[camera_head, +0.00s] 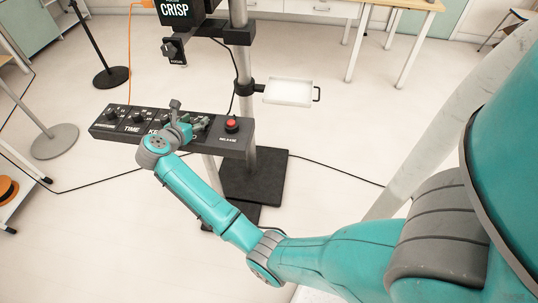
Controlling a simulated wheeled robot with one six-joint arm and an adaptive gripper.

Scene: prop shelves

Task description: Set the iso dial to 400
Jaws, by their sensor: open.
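A dark control panel (110,129) on a metal stand carries a row of knobs and printed labels, among them "TIME". My teal arm reaches across to the panel. My gripper (187,113) is at the panel's middle-right part, by the knobs there, and is open. My wrist covers part of the panel, so the label and pointer of the knob there are hidden. I cannot make out which knob is the iso dial or what it is set to. I cannot tell whether the fingers touch a knob.
A red button (232,124) sits at the panel's right end. A focus knob box (173,49) and a "CRISP" display (175,9) are above on the grey post (241,60). A white tray (289,93) juts out right. Cables cross the open floor.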

